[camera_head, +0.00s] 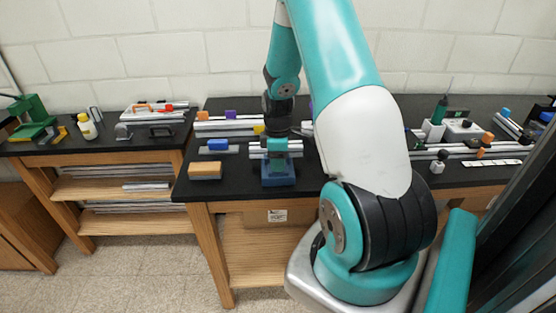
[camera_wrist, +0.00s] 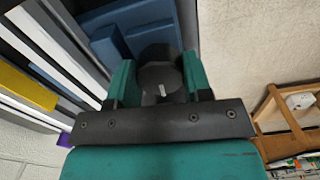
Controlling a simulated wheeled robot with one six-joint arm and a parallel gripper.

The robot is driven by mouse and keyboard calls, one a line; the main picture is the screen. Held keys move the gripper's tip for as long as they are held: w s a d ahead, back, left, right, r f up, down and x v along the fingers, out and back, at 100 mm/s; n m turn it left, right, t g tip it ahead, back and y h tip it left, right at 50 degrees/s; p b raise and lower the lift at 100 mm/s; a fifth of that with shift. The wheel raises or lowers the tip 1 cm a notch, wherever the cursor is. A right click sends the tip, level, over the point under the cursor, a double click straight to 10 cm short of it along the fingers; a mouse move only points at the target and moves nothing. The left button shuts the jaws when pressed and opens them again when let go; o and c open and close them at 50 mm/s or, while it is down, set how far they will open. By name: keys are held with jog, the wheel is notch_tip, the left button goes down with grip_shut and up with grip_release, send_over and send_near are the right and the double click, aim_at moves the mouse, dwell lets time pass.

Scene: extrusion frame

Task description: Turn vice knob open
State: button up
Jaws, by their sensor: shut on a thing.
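The blue vice (camera_head: 278,175) sits near the front edge of the black bench in the head view. It also fills the upper part of the wrist view (camera_wrist: 112,48) as blue blocks. The dark round vice knob (camera_wrist: 158,76) has a short pale mark on its face. My gripper (camera_wrist: 158,82) has its two teal fingers on either side of the knob and is shut on it. In the head view my gripper (camera_head: 277,146) points down over the vice, and the knob cannot be made out there.
An orange-topped block (camera_head: 205,171) and a blue block (camera_head: 217,145) lie left of the vice. Aluminium extrusions (camera_head: 228,125) lie behind. A side bench (camera_head: 95,145) on the left holds a white bottle (camera_head: 87,127) and tools. My arm covers the bench's middle right.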

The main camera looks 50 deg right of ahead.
jog(key=shift+w+r+n, duration=0.1)
jog(key=shift+n, duration=0.5)
jog(key=o, duration=0.6)
jog(key=shift+o, duration=0.2)
notch_tip(320, 180, up, 17)
jog(key=b, duration=0.2)
jog(key=shift+r, duration=0.15)
